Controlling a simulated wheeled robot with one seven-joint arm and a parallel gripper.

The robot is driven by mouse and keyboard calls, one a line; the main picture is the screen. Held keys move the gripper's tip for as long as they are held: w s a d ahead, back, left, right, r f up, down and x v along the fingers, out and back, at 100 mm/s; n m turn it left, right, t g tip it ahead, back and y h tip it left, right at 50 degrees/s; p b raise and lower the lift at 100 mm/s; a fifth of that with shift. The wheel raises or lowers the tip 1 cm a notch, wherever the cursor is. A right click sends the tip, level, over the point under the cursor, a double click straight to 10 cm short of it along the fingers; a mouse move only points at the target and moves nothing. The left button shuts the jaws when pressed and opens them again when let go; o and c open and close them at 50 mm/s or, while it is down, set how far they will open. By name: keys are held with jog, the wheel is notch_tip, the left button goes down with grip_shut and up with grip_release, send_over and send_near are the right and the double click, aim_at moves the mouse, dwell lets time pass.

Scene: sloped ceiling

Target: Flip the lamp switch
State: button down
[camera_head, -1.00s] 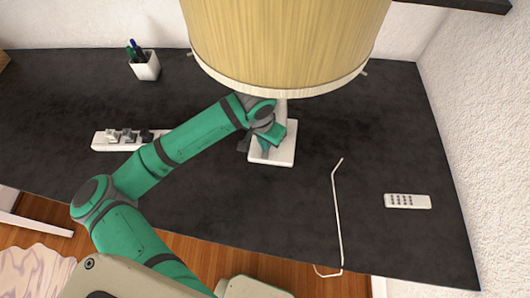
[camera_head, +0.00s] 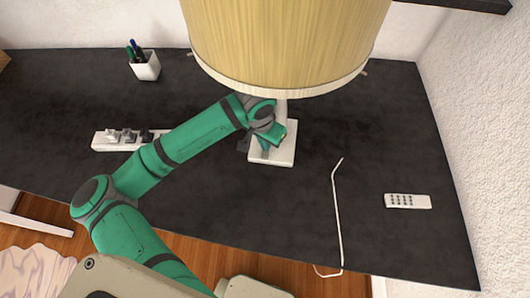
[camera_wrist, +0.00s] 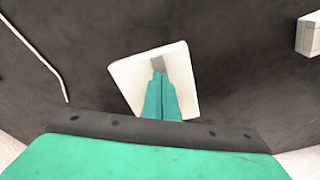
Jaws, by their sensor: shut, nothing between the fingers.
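The lamp has a large tan shade (camera_head: 285,45) with a pale rim and a white square base (camera_head: 285,157) on the dark desk. The base also shows in the wrist view (camera_wrist: 128,78). In the wrist view my gripper (camera_wrist: 159,78) is shut and empty, its green fingertips over the base. A small grey patch (camera_wrist: 158,62), possibly the switch, lies right at the fingertips; whether they touch it I cannot tell. In the head view my gripper (camera_head: 266,147) is at the left part of the base, its tips partly hidden by my wrist.
A power strip (camera_head: 103,142) with plugs lies left of the lamp. A white pen cup (camera_head: 147,67) stands at the back left. A thin white cable (camera_head: 338,215) and a remote (camera_head: 407,201) lie to the right. The desk (camera_head: 230,210) is clear in front of the base.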

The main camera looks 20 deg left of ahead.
jog(key=shift+f, duration=0.65)
dwell(0.6)
notch_tip(320, 180, up, 7)
dwell(1.0)
dwell(0.4)
